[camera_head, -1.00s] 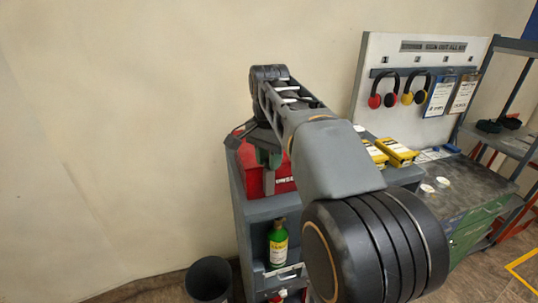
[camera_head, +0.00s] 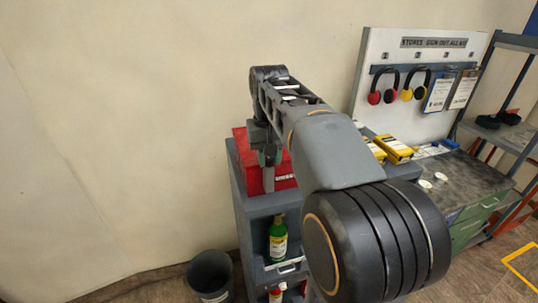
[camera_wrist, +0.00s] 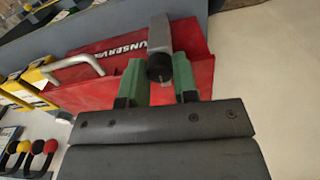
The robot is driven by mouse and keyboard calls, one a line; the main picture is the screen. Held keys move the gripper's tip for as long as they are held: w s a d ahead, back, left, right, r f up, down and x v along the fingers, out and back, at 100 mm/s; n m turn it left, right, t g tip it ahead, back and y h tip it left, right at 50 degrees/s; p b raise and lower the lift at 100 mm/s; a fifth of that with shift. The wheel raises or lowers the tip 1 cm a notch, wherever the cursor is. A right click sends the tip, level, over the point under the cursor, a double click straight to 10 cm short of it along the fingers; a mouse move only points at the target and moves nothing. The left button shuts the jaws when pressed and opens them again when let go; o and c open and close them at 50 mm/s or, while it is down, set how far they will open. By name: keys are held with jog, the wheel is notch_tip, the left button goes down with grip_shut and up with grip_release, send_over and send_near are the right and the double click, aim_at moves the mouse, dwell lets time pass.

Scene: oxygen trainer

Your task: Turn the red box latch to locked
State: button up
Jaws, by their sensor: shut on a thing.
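The red box (camera_head: 245,165) sits on top of the grey cabinet, partly hidden by my arm. In the wrist view the red box (camera_wrist: 100,92) shows white lettering that begins "UNSERV" and a pale metal handle (camera_wrist: 75,62). The latch (camera_wrist: 159,36) is a grey bar with a dark round end, standing out at the box's edge. My gripper (camera_wrist: 158,66) has its green fingers on either side of the dark end and is shut on the latch. In the head view my gripper (camera_head: 268,156) is at the box's front, and the latch is hard to make out.
The grey cabinet (camera_head: 236,195) holds a green bottle (camera_head: 278,240) on a shelf below. Yellow boxes (camera_head: 394,149) stand right of the red box. A board with ear defenders (camera_head: 413,84) rises behind. A dark bin (camera_head: 210,275) stands on the floor at left.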

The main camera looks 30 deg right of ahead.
jog(key=shift+n, duration=0.5)
jog(key=o, duration=0.9)
jog(key=shift+r, duration=0.1)
notch_tip(320, 180, up, 14)
jog(key=shift+f+p, duration=0.15)
jog(key=shift+p, duration=0.55)
jog(key=shift+a+f, duration=0.1)
jog(key=n+t+b, duration=0.1)
jog(key=t+b, duration=0.1)
send_near(269, 158)
jog(key=s+a+f, duration=0.2)
jog(key=a+f, duration=0.3)
jog(key=f, duration=0.1)
jog(key=s+a+f+t, duration=0.1)
jog(key=s+f, duration=0.1)
jog(key=f, duration=0.3)
jog(key=s+a+f+t+b, duration=0.1)
jog(key=s+f, duration=0.1)
jog(key=f, duration=0.4)
jog(key=s+a+f+n, duration=0.1)
jog(key=s+f, duration=0.1)
jog(key=f, duration=0.3)
jog(key=shift+s+a+f+t+b, duration=0.25)
jog(key=shift+s+f+t+b, duration=0.05)
jog(key=shift+f+t+b, duration=0.1)
